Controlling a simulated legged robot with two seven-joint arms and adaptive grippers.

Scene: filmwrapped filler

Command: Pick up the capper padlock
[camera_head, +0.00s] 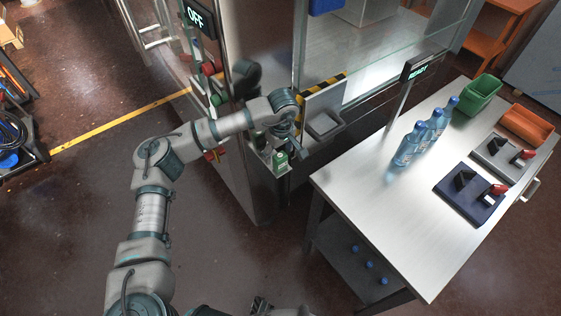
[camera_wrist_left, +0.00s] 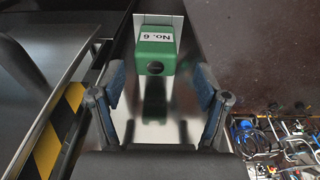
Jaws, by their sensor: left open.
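My left gripper (camera_head: 284,140) is at the cabinet's edge, just over this padlock. In the left wrist view its open fingers (camera_wrist_left: 157,88) stand on both sides, with the padlock's body between and slightly beyond the tips. The fingers look apart from it. Its shackle is hidden.
A steel table (camera_head: 355,190) at right holds several blue-capped bottles (camera_head: 410,143), a green bin (camera_head: 476,96), an orange tray (camera_head: 527,124) and dark fixtures (camera_head: 470,192). Red and green items (camera_head: 214,67) are on the cabinet side. A tray ledge (camera_head: 323,125) lies right of the gripper.

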